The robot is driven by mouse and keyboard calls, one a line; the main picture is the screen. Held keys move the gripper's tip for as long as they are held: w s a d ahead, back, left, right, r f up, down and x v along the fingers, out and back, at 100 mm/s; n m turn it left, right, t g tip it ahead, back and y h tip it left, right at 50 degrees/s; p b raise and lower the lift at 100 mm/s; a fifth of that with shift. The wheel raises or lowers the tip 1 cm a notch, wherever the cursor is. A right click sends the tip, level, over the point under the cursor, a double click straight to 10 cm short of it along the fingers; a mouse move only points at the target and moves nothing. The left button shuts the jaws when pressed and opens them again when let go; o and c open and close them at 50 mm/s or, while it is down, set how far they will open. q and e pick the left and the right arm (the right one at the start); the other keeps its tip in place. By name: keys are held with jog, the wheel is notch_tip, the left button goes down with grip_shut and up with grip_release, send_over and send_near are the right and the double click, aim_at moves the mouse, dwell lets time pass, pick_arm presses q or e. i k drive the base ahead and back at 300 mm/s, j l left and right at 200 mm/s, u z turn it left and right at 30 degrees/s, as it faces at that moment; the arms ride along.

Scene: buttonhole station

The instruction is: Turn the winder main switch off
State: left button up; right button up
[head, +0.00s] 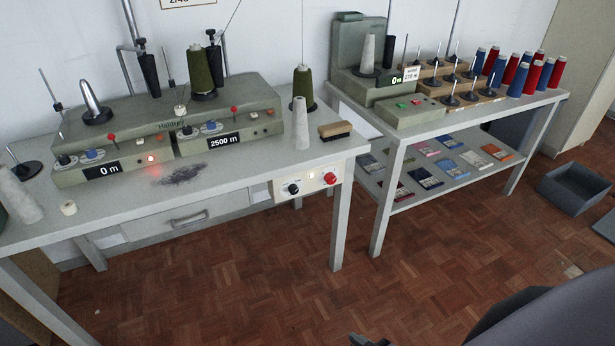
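The winder (165,120) is a long grey-green machine on the left table, with displays reading 0 m and 2500 m. A red lamp (151,158) glows on its front. A pale switch panel (309,184) hangs under the table's front right edge. It carries a black knob (293,189) on the left and a red button (330,178) on the right. Their labels are too small to read. A small dark part at the bottom edge seems to be my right gripper (370,340), well below the panel and mostly cut off. My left gripper is not in view.
On the left table (240,172) stand a grey cone (300,122) and a brush (335,130); dark lint (184,174) lies before the winder. The right table holds another machine (408,110) and several red and blue cones. A grey bin (574,187) is at right. The floor in front is clear.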

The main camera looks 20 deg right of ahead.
aim_at(331, 178)
jog(key=i+l, duration=0.1)
jog(key=l, duration=0.5)
jog(key=i+l, duration=0.15)
jog(key=l, duration=0.45)
jog(key=i+l, duration=0.1)
jog(key=l, duration=0.5)
jog(key=i+l+u, duration=0.1)
jog(key=l, duration=0.45)
jog(key=i+l, duration=0.15)
jog(key=l, duration=0.45)
jog(key=i+l, duration=0.1)
jog(key=l, duration=0.5)
jog(key=i+l, duration=0.1)
jog(key=l, duration=0.5)
